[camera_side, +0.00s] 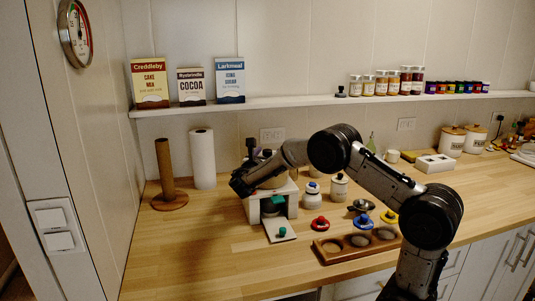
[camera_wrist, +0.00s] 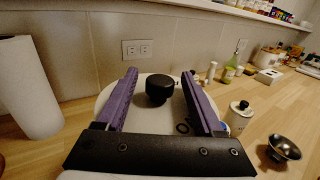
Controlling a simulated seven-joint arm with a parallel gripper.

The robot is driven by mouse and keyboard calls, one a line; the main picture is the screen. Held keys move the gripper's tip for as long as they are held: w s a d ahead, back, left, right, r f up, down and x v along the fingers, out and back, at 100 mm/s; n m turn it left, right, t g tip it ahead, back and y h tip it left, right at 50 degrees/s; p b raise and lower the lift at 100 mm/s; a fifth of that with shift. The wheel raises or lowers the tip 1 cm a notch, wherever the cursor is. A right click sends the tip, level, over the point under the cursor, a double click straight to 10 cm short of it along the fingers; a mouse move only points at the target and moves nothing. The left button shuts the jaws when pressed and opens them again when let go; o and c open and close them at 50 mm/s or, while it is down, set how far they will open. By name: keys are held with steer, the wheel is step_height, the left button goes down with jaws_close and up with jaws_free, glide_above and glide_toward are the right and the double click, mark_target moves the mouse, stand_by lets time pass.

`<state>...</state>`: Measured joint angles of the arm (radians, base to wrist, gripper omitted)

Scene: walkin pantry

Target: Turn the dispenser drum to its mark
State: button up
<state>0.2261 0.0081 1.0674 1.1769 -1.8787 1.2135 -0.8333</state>
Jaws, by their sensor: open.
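The dispenser (camera_side: 292,206) is a white stand on the wooden counter, with a dark green part in its opening. My arm hides much of its top in the side view. In the wrist view its round pale drum (camera_wrist: 150,122) carries a black knob (camera_wrist: 158,88) on top. My gripper (camera_wrist: 159,72) is open, its two purple fingers apart on the left and right of the knob in the picture. I see no contact with the knob. The mark on the drum cannot be made out.
A paper towel roll (camera_side: 202,160) and a brown tube on a round base (camera_side: 166,170) stand left. A white board with a green knob (camera_side: 281,231) lies in front. A wooden tray (camera_side: 330,257), coloured lids and a metal bowl (camera_wrist: 284,147) lie right. The front-left counter is clear.

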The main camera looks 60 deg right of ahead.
jaws_close()
stand_by(1.4)
